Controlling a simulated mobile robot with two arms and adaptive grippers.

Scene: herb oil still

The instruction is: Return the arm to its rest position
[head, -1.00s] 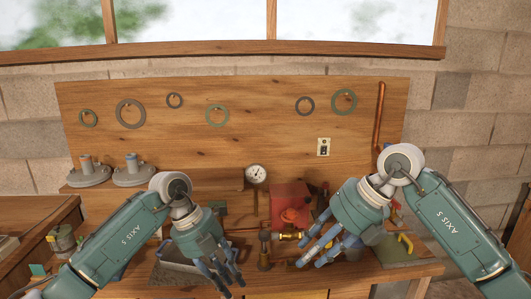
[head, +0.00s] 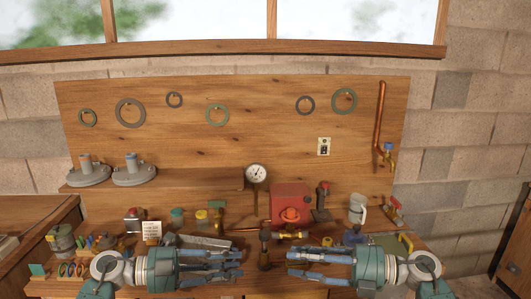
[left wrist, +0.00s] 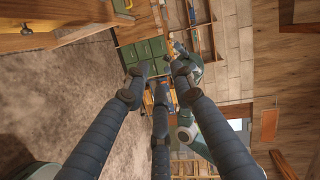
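My left gripper (head: 241,264) is level in front of the bench in the head view, its fingers pointing right, apart and empty. The left wrist view shows its three dark fingers (left wrist: 158,85) spread with nothing between them. My right gripper (head: 291,264) faces it from the right, fingers pointing left, apart, with nothing seen between them. A gap separates the two grippers. Both forearms partly hide the front of the bench.
The bench holds a red box (head: 290,198), a gauge (head: 256,174), a brass fitting (head: 265,240), a white mug (head: 357,208) and small jars (head: 201,217). Grey flanged parts (head: 133,173) stand on the shelf. A copper pipe (head: 380,125) runs up the board.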

